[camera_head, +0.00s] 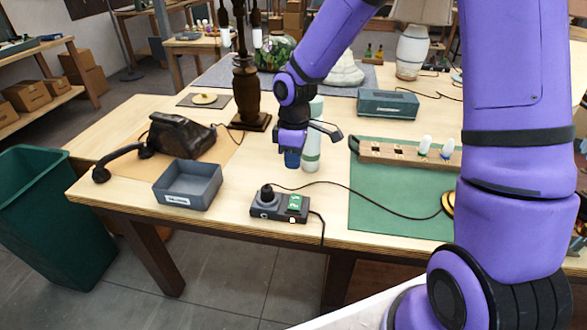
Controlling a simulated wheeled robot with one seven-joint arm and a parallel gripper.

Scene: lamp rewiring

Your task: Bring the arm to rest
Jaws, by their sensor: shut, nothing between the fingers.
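My purple arm reaches from the right side over the workbench. My gripper (292,160) points down above the bench, in front of a white and green bottle (312,150). Its fingers look shut, with nothing held in them. They hang behind the power strip (279,205), apart from it. A dark plug sits in the left end of the strip, and a small light glows at its right end.
A grey tray (188,185) and an old black telephone (180,135) stand left. A dark lamp base (247,95) stands behind. A wooden bulb rack (405,152) lies on the green mat (390,205) at right. A green bin (55,215) stands on the floor.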

